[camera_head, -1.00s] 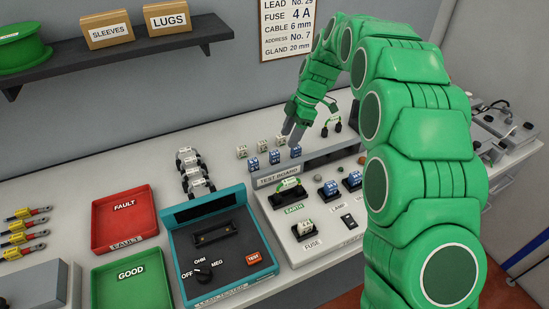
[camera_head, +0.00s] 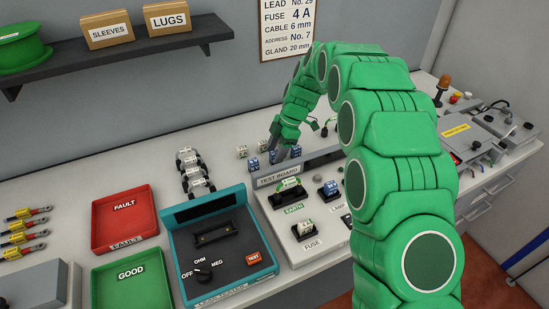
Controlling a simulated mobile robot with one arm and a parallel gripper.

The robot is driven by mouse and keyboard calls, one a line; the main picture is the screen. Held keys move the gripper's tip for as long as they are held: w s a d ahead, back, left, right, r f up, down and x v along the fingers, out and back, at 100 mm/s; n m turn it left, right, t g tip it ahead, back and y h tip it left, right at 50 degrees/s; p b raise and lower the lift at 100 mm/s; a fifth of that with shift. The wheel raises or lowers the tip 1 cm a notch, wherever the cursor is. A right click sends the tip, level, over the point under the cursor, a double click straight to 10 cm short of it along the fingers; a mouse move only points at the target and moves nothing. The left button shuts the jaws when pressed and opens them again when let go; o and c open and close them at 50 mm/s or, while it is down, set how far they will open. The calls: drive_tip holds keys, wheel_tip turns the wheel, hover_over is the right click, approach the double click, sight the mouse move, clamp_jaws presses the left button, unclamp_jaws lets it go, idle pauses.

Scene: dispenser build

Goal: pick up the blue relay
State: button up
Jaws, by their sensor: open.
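Several small blue relays with white markings stand in a row behind the test board (camera_head: 276,178). The left relay (camera_head: 253,164) is in clear view. The right relay (camera_head: 296,152) shows beside my gripper. My gripper (camera_head: 277,153) points down with its fingers at the middle relay of the row, which they partly cover. The jaws are open. I cannot tell whether the fingers touch or straddle that relay. Another blue relay (camera_head: 330,188) sits on the test board's lamp position.
White fuse blocks, one at the left (camera_head: 242,151), stand just behind the relays. The teal lead tester (camera_head: 222,245), red fault tray (camera_head: 124,219) and green good tray (camera_head: 131,280) are at the left. A shelf (camera_head: 120,50) hangs on the wall. My arm covers the board's right part.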

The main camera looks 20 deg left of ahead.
drive_tip(key=shift+x, duration=0.75)
clamp_jaws()
drive_tip(key=shift+r, duration=0.1)
